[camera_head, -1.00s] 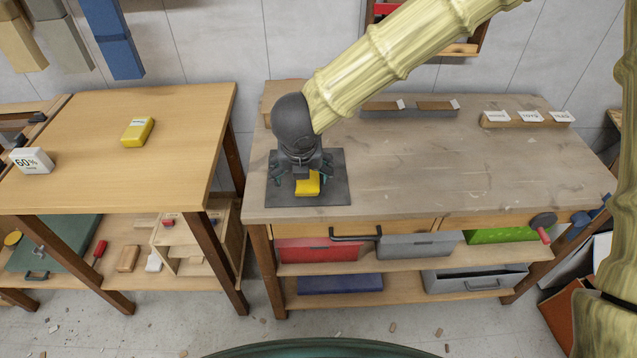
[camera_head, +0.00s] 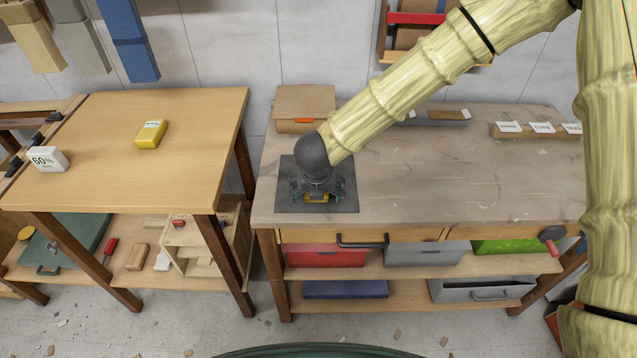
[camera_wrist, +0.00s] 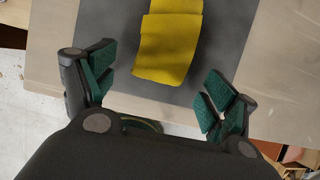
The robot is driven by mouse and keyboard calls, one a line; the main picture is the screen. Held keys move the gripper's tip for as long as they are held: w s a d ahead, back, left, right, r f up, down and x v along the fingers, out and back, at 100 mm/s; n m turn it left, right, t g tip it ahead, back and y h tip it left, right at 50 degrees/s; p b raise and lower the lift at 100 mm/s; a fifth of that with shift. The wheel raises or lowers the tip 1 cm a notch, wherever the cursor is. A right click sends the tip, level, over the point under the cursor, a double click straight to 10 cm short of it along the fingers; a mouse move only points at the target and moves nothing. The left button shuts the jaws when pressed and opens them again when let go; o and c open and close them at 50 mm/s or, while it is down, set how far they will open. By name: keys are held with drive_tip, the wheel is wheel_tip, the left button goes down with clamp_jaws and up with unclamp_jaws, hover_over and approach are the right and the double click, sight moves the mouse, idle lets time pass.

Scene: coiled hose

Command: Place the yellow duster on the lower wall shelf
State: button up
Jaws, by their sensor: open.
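The yellow duster (camera_head: 318,198) lies on a dark grey mat (camera_head: 288,203) at the left of the workbench, mostly hidden by my gripper (camera_head: 318,192). In the wrist view the folded duster (camera_wrist: 168,48) lies on the mat ahead of the fingers. My gripper (camera_wrist: 160,90) is open there, green pads apart. The duster's near edge is close to the space between the pads, and nothing is held. A wall shelf unit (camera_head: 460,60) shows at the top, partly behind my arm and cut by the picture's edge. Which board is the lower shelf is hard to tell.
A wooden box (camera_head: 304,103) stands behind the mat. Labelled holders (camera_head: 540,130) line the bench's back right. The left table (camera_head: 100,185) bears a yellow box (camera_head: 151,133) and a white 60% block (camera_head: 48,158). The bench's middle is clear.

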drive_tip(key=shift+w+f, duration=0.25)
drive_tip(key=shift+f, duration=0.3)
drive_tip(key=shift+c, duration=0.2)
drive_tip(key=c, duration=1.1)
drive_tip(key=shift+o, duration=0.2)
drive_tip(key=shift+r, duration=0.1)
